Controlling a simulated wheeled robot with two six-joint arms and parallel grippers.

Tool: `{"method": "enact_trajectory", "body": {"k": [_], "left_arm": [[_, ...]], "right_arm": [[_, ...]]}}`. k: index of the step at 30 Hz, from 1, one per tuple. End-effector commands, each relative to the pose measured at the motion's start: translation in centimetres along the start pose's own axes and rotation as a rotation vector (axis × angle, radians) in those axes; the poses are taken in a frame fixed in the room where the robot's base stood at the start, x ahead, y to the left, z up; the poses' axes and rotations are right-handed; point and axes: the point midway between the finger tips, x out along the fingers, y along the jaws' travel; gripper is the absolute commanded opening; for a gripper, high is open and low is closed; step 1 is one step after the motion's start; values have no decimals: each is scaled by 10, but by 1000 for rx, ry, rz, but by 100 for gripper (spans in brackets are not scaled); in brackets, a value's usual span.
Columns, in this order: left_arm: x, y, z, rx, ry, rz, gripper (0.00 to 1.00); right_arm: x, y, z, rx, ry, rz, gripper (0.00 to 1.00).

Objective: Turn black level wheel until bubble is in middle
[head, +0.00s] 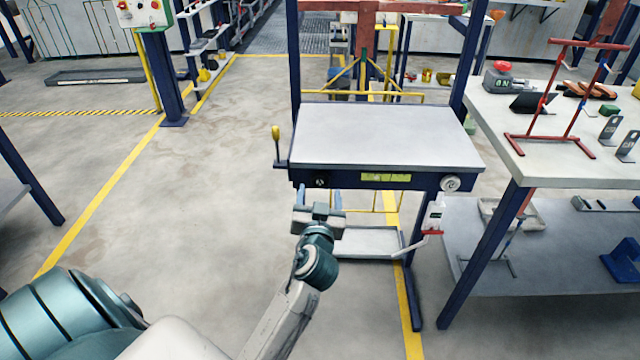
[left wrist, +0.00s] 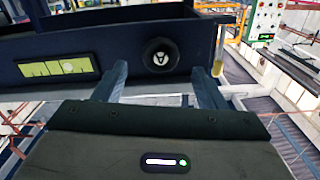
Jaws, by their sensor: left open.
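The black level wheel (head: 320,181) is a small round knob on the left of the blue table's front rail. It also shows in the left wrist view (left wrist: 157,58), with a pale mark on its face. The yellow-green level vial (head: 386,177) is set in the same rail; in the left wrist view (left wrist: 60,67) dark marks show on it, but I cannot clearly make out the bubble. My left gripper (head: 319,194) is open and empty, just in front of and below the wheel. Its fingertips (left wrist: 162,72) stand either side of the wheel in the picture, apparently short of it. My right gripper is out of view.
The table's grey top (head: 385,135) is bare. A yellow-handled lever (head: 276,143) stands at its left edge. A white-topped bench (head: 500,130) with a red rack stands right. The floor to the left is open.

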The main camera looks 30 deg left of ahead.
Motion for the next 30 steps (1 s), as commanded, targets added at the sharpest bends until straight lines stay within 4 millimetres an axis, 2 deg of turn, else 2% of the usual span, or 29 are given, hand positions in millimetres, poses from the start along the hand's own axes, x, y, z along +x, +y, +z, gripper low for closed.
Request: {"method": "enact_trajectory", "body": {"k": [1, 6, 11, 18, 20, 25, 30], "left_arm": [[10, -1, -2, 4, 2, 0, 65], [30, 0, -1, 3, 1, 0, 65], [38, 0, 0, 1, 0, 0, 65], [38, 0, 1, 0, -1, 0, 65], [38, 0, 1, 1, -1, 0, 55], [38, 0, 1, 1, -1, 0, 22], [38, 0, 0, 5, -1, 0, 20]], "right_arm": [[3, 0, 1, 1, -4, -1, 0], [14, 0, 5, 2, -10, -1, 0], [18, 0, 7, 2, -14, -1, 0], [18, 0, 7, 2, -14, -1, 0], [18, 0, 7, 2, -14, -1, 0], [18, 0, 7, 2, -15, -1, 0], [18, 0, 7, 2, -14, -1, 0]]}}
